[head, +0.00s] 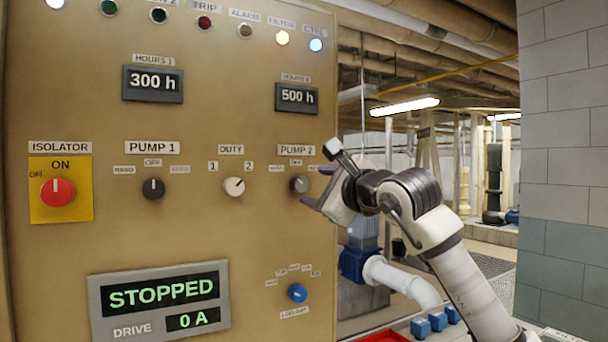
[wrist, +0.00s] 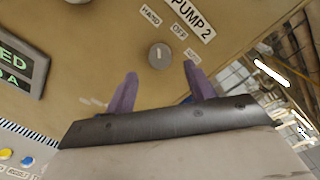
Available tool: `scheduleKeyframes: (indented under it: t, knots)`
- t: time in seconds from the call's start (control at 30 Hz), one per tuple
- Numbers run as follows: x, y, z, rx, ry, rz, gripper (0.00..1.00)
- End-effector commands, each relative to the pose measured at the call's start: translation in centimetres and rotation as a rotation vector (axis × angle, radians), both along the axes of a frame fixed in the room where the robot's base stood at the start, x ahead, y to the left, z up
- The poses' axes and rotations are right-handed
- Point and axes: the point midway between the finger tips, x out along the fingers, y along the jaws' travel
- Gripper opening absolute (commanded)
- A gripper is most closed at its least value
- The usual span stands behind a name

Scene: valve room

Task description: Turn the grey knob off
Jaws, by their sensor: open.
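The grey knob (head: 299,184) is on the tan panel under the PUMP 2 label (head: 297,150). In the wrist view the knob (wrist: 159,55) sits below the HAND and OFF labels; I cannot tell for certain which mark its pointer faces. My gripper (head: 316,187) is just right of the knob in the head view. Its two purple fingers (wrist: 160,70) are apart and empty. In the wrist view the knob lies just beyond the fingertips, between their lines, with no visible contact.
A black knob (head: 153,188), a white DUTY knob (head: 234,186) and a red isolator knob (head: 57,191) are left on the panel. A blue knob (head: 297,292) is below. The display (head: 160,294) reads STOPPED. A tiled wall (head: 565,150) stands at right.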

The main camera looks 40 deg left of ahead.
Motion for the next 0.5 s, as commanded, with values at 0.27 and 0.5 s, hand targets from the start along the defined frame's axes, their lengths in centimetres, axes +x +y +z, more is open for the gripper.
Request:
scheduleKeyframes:
  t: [0.27,0.5]
  knots:
    - [1.6,4.3,0.2,0.0,0.002,0.001,0.54]
    - [1.9,5.4,0.0,0.0,0.001,0.0,0.54]
